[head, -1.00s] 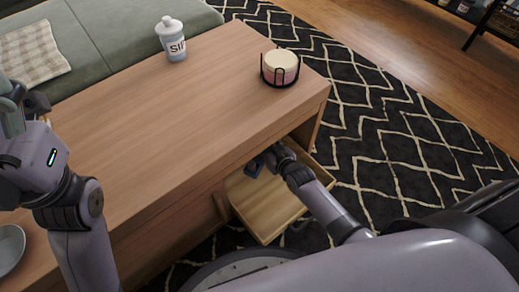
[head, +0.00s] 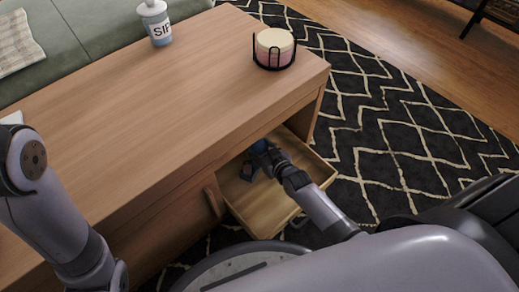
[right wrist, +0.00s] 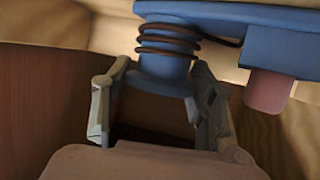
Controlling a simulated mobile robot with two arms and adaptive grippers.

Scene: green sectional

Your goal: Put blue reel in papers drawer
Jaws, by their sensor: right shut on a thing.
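The blue reel (head: 247,169) is low inside the open wooden drawer (head: 270,212) under the table in the head view. In the right wrist view the reel (right wrist: 166,66) shows a blue spool wound with dark cord, a blue body and a pinkish knob. My right gripper (head: 263,158) reaches into the drawer. In the right wrist view its fingers (right wrist: 158,84) are shut on the spool end, one on each side. Whether the reel touches the drawer floor I cannot tell. My left arm shows at the left, its gripper out of view.
The wooden table (head: 150,110) holds a white bottle (head: 157,22) and a pink-and-cream round item in a black wire holder (head: 273,49). A green sofa (head: 95,35) stands behind. A patterned rug (head: 400,130) covers the floor at right.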

